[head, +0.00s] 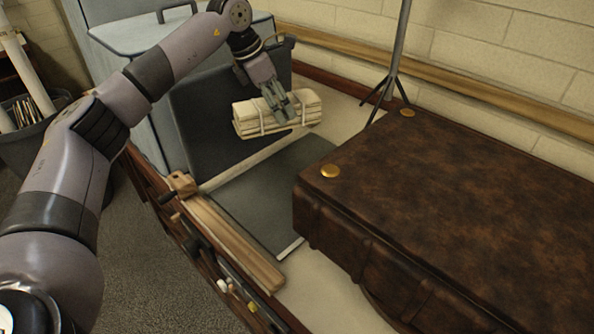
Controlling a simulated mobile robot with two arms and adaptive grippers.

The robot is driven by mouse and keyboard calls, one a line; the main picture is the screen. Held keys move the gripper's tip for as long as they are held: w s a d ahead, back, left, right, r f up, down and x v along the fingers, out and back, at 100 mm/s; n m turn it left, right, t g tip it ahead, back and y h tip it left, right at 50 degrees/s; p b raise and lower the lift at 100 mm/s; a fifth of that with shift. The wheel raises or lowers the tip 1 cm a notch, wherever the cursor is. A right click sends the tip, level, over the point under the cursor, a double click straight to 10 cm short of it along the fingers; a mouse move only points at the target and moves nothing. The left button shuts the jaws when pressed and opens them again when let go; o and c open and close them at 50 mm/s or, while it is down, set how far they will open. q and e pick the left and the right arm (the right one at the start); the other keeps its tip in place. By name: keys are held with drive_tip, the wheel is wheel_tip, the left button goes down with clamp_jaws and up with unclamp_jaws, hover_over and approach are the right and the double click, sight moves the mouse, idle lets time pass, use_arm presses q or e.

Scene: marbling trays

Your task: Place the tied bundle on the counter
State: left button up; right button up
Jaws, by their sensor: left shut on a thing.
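The tied bundle (250,118) is a cream-coloured stack of flat pieces with light ties around it. My left gripper (284,115) is shut on the bundle from above. The bundle appears held above the dark grey mat; whether its underside touches anything is hard to tell. The counter (332,291) is a pale surface, showing around the mat and in front of the brown case. My right gripper is not in view.
A large brown leather case (450,200) fills the right side. A dark grey mat (262,208) lies left of it. A wooden bar (225,240) runs along the front edge. A metal stand (392,70) rises behind the case. A blue-grey cabinet (125,38) is at the back left.

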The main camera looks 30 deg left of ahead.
use_arm(q)
drive_tip(key=f, duration=1)
drive_tip(key=f+p, duration=0.1)
drive_tip(key=f, duration=0.3)
drive_tip(key=shift+s+f, duration=0.3)
drive_tip(key=shift+f, duration=0.1)
wheel_tip(320, 180, down, 4)
drive_tip(key=shift+f, duration=0.15)
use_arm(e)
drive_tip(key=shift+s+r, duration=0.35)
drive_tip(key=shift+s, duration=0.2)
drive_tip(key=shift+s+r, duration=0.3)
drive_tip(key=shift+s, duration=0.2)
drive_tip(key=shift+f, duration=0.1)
use_arm(q)
drive_tip(key=o, duration=1.1)
drive_tip(key=shift+f, duration=0.15)
drive_tip(key=o, duration=0.4)
